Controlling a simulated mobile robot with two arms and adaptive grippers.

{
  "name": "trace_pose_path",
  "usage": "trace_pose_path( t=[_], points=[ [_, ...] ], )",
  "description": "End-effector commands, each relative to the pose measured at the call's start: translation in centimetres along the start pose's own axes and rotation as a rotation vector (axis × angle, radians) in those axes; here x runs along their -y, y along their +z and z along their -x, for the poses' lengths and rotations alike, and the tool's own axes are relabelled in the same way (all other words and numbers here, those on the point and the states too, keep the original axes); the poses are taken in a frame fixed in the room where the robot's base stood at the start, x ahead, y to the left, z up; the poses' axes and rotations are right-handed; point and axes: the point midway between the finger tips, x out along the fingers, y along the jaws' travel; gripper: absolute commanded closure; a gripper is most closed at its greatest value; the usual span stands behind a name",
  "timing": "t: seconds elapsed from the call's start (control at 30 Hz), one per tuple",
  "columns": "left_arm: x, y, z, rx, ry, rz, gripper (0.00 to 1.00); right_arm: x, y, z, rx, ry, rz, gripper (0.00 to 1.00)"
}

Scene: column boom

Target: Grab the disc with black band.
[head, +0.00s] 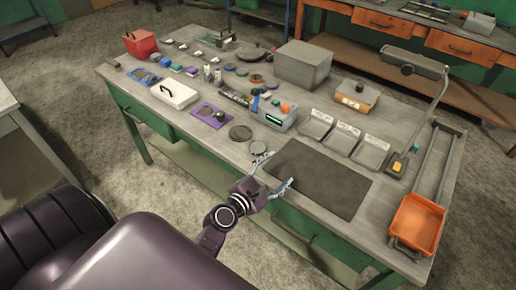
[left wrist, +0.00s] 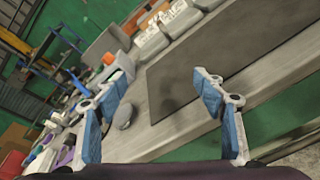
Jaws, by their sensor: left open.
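Two round discs lie near the front edge of the workbench in the head view: a dark grey-brown disc (head: 241,132) and a smaller grey disc (head: 258,148) beside it. A grey disc (left wrist: 125,115) also shows in the left wrist view, beside the left finger. I cannot make out a black band on any disc at this size. My left gripper (head: 273,172) is open and empty at the bench's front edge, just in front of the smaller disc. Its blue-and-grey fingers (left wrist: 160,88) are spread wide in the left wrist view. My right gripper is not in view.
A dark mat (head: 320,180) lies right of the gripper. A grey device with a green display (head: 274,116), a purple tray (head: 211,115) and sloped grey bins (head: 343,137) stand behind. An orange tray (head: 417,222) is at the right end. Several small discs lie farther back.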

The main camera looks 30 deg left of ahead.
Motion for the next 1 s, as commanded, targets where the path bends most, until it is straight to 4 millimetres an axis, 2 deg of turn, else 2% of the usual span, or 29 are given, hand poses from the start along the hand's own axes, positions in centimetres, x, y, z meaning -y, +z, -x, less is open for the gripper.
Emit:
trace_pose_path(
  t=[0.03,0.1,0.2,0.3,0.63,0.83,1.0],
  points=[
    [-1.6,-1.9,-0.5,-0.028,0.083,0.173,0.36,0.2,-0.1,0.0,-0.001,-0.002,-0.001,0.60],
    [-3.6,-4.3,-0.6,-0.056,0.189,0.382,0.36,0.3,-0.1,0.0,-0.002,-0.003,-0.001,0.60],
    [-5.2,-6.9,-0.4,-0.080,0.295,0.580,0.36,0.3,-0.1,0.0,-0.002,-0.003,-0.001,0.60],
    [-5.9,-8.4,-0.3,-0.091,0.351,0.679,0.36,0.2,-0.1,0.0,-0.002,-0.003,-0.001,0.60],
    [-7.1,-9.6,-3.4,-0.093,0.367,0.706,0.36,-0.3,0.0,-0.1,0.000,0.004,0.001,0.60],
    [-7.9,-10.2,-6.2,-0.092,0.366,0.702,0.36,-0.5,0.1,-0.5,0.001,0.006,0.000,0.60],
    [-8.2,-10.5,-7.3,-0.093,0.366,0.704,0.36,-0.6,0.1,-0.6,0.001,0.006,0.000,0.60]
  ],
)
